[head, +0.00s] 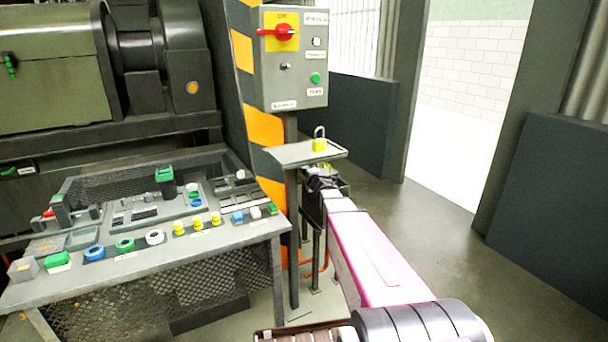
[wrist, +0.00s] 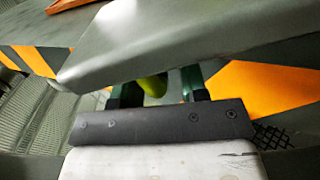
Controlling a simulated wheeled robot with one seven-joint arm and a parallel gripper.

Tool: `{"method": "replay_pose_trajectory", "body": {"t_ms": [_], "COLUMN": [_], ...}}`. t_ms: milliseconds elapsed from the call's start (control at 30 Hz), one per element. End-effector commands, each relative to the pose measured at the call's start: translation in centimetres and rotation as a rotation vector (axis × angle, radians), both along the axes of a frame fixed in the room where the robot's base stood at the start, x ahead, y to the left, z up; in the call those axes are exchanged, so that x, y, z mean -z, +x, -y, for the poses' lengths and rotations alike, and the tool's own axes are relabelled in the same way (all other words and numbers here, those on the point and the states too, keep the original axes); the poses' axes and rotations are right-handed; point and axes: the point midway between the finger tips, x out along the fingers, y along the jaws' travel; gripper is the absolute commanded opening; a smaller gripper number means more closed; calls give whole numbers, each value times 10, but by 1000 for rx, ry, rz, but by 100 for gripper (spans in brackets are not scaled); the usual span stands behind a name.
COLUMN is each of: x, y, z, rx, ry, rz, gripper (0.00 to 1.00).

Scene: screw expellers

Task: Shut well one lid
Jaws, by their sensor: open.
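I cannot single out a lid with certainty in either view. A small box with a green top (head: 165,175) stands on the workbench, and a dark box (head: 343,188) sits under the small grey shelf. My gripper (head: 321,183) is just below the front of that shelf, by the dark box. In the wrist view my gripper (wrist: 156,84) has its two green fingers apart. A rounded yellow-green thing (wrist: 152,85) shows between them; I cannot tell whether it touches them. A large grey plate (wrist: 170,40) hides the fingertips' surroundings.
The grey shelf (head: 290,154) carries a yellow padlock (head: 320,144). A control box (head: 292,85) with a red switch stands above it on a post. The workbench (head: 240,235) at left holds several coloured rings and small parts. Floor (head: 435,230) to the right is clear.

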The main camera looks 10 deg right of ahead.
Motion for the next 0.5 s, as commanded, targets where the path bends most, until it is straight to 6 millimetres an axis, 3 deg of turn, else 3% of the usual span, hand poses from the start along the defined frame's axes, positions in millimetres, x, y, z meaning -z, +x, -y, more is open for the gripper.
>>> {"method": "replay_pose_trajectory", "body": {"t_ms": [233,267,367,400,500], "x": [0,0,0,0,0], "y": [1,1,1,1,1], "z": [0,0,0,0,0], "rx": [1,1,1,1,2], "ry": [0,0,0,0,1], "rz": [0,0,0,-1,-1], "gripper": [40,37,4,0,0]}}
